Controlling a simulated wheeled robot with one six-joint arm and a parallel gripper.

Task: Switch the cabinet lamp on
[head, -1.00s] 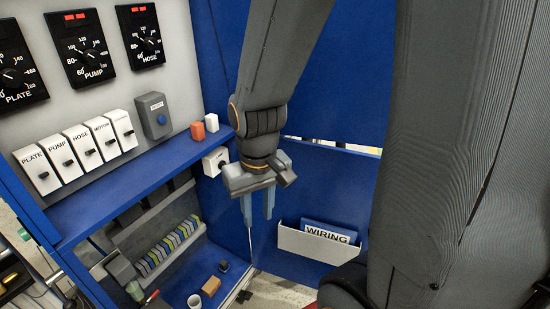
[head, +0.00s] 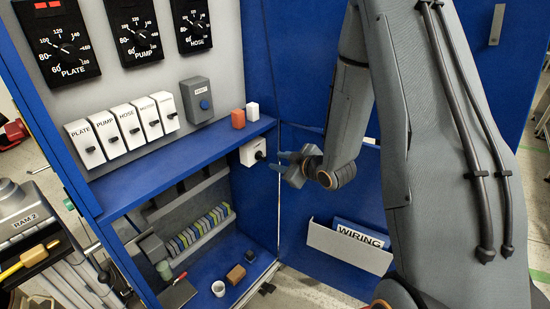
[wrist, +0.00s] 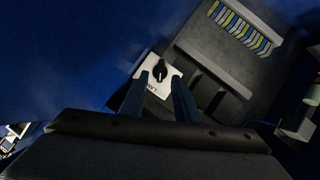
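The lamp switch (head: 250,152) is a small white box with a black rotary knob, on the cabinet's inner side wall just under the blue shelf. It also shows in the wrist view (wrist: 152,85), with a partly covered label starting "LA". My gripper (head: 276,160) points left at it from close by. In the wrist view my gripper (wrist: 160,80) has its two blue fingers apart, with the knob seen between their tips. Whether the fingers touch the knob I cannot tell. The cabinet interior in the wrist view is dark.
A wiring document holder (head: 348,247) hangs on the blue door.

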